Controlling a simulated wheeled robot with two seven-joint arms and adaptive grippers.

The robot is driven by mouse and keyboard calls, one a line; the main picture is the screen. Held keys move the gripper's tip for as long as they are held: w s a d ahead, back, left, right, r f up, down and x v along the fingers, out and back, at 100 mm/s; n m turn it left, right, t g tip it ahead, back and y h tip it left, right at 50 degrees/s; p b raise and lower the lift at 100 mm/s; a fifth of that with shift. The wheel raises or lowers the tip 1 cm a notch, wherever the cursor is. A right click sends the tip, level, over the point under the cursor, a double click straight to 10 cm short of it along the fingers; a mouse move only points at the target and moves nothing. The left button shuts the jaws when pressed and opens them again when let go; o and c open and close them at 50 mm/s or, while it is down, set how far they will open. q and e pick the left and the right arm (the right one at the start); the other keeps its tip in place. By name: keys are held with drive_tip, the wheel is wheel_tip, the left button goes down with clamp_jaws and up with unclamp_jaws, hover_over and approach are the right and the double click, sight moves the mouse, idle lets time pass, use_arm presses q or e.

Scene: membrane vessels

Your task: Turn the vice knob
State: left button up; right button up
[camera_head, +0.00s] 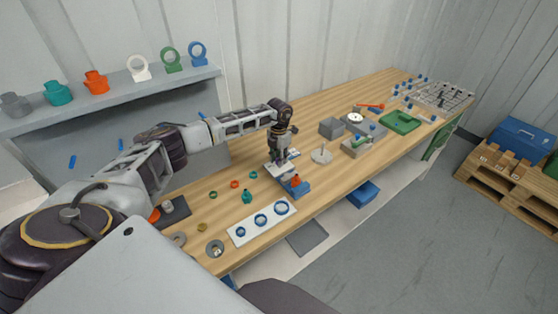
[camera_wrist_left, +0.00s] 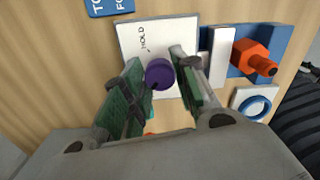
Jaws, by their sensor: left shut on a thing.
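A purple round knob (camera_wrist_left: 159,74) stands on a white plate (camera_wrist_left: 140,45) marked "HOLD" in the left wrist view. My left gripper (camera_wrist_left: 157,78) has its two green-padded fingers on either side of this knob and is shut on it. The purple knob is hidden in the head view. My right gripper is not in view.
A white board with several blue rings (camera_head: 261,220) lies at the bench's front edge (camera_head: 316,210). A grey block (camera_head: 331,127), a round grey base (camera_head: 321,156) and a green tray (camera_head: 400,122) stand farther right. A shelf (camera_head: 110,97) with coloured parts is behind my left arm.

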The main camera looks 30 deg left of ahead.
use_arm(q)
drive_tip(key=m+b, duration=0.3)
drive_tip(key=m, duration=0.2)
drive_tip(key=m+b, duration=0.3)
drive_tip(key=m, duration=0.3)
drive_tip(key=shift+m, duration=0.4)
drive_tip(key=shift+m+b, duration=0.35)
drive_tip(key=shift+m, duration=0.35)
drive_tip(key=shift+m+b, duration=0.4)
drive_tip(key=shift+m, duration=0.7)
drive_tip(key=m+b, duration=0.1)
drive_tip(key=m, duration=0.3)
drive_tip(key=shift+m, duration=0.7)
drive_tip(key=shift+b, duration=0.3)
drive_tip(key=o, duration=1)
drive_tip(key=shift+r, duration=0.65)
wheel_tip(320, 180, up, 11)
drive_tip(key=shift+f, duration=0.1)
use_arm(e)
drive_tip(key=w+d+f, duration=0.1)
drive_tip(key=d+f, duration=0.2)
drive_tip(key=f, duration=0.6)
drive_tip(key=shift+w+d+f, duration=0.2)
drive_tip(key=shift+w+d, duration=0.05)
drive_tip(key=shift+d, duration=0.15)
